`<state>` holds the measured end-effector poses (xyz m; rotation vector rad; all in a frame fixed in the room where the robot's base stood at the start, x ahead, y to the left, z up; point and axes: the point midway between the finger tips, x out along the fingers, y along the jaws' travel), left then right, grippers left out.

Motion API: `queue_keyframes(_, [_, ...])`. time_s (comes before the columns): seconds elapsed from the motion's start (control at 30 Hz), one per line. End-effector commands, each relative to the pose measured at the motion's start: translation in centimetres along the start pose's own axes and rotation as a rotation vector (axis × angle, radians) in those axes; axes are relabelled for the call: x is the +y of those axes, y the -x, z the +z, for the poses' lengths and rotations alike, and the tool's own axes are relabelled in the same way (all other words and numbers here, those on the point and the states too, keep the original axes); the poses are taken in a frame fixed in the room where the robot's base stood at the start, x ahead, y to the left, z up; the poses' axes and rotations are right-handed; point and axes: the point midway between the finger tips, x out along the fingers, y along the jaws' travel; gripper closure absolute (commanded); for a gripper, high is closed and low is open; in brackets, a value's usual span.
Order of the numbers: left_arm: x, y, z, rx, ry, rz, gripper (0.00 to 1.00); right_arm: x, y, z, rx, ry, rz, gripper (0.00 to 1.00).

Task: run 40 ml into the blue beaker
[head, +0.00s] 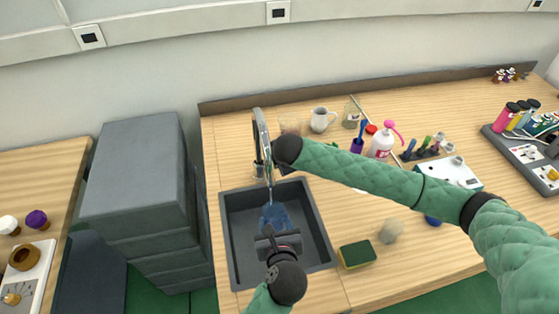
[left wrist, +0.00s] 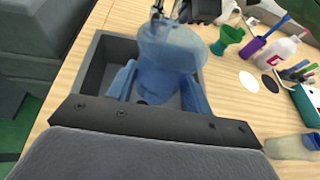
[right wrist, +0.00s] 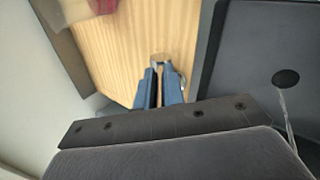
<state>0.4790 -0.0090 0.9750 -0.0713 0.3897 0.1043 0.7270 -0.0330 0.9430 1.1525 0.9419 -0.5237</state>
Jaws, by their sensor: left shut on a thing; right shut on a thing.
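The blue beaker (head: 275,214) is clear and blue-tinted, held inside the sink below the tap; the left wrist view also shows it (left wrist: 165,50). My left gripper (head: 274,238) is shut on it, with its blue fingers (left wrist: 160,92) on either side. The metal tap (head: 263,140) arches over the sink, and a thin stream of water runs from it towards the beaker. My right gripper (right wrist: 159,85) is shut on the tap's small lever (right wrist: 158,62). In the head view my right wrist hides its fingertips. I cannot read the water level.
The dark sink (head: 232,240) is set in the wooden counter (head: 330,290). A sponge (head: 357,254) lies right of it. My right arm crosses above the counter.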

Motion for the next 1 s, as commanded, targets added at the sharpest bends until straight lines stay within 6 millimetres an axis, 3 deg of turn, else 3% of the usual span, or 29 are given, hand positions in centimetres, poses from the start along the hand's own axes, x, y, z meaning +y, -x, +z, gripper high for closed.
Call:
queue_keyframes(0.07, [0.0,0.0,0.0,0.0,0.0,0.0,0.72,0.0,0.0,0.0,0.001,0.0,0.0,1.0])
queue_keyframes(0.1, [0.0,0.0,0.0,0.0,0.0,0.0,0.72,0.0,0.0,0.0,0.001,0.0,0.0,0.88])
queue_keyframes(0.2, [0.0,0.0,0.0,0.0,0.0,0.0,0.72,0.0,0.0,0.0,0.001,0.0,0.0,0.68])
queue_keyframes(0.63, [0.0,0.0,0.0,0.0,0.0,0.0,0.72,0.1,0.9,0.0,0.002,0.0,0.001,0.68])
queue_keyframes(1.0, [0.0,0.0,0.0,0.0,0.0,0.0,0.72,0.1,7.5,0.0,0.002,0.001,0.001,0.68])
